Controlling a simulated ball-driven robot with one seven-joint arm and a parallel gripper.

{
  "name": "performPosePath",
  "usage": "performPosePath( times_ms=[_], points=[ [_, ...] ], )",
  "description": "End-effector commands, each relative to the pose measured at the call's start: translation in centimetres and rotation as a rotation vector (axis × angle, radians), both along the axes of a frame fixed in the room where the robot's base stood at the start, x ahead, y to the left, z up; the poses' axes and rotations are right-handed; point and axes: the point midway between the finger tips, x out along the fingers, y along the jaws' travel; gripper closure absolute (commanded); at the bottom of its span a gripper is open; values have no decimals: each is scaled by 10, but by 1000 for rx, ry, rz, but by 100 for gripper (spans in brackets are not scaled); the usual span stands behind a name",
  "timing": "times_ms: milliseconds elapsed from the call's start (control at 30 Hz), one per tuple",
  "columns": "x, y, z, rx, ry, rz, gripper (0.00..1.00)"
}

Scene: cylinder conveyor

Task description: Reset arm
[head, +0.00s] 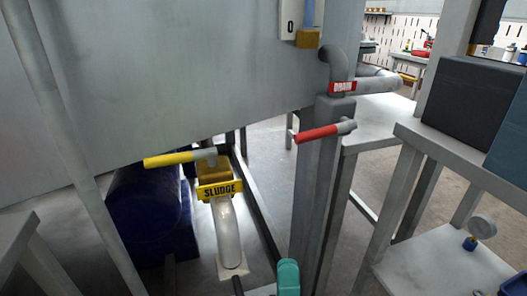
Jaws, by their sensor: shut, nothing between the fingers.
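My gripper is not visible in the head view, and no part of the arm can be made out for sure. A teal rounded piece (288,275) shows at the bottom edge, and I cannot tell what it belongs to.
A large grey tank (170,80) fills the upper left. Below it is a yellow valve handle (180,158) above a SLUDGE label (219,190). A red handle (318,133) sticks out under a DRAIN label (342,87). A blue drum (150,210) lies behind. Grey tables (470,150) stand right.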

Motion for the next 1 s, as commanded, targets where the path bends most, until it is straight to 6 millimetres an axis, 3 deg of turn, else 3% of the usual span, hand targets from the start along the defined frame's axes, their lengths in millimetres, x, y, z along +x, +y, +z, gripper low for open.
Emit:
performPosePath(
  times_ms=[267, 433, 600, 767, 867, 1000],
  points=[
    [40, -1, -29, -286, 255, -113, 100],
    [66, -13, -73, -558, 491, -201, 100],
    [76, -38, -129, -833, 731, -262, 100],
    [67, -72, -185, -1089, 959, -285, 100],
    [50, -97, -219, -1246, 1104, -277, 100],
    [13, -135, -262, -1457, 1308, -231, 100]
  ],
)
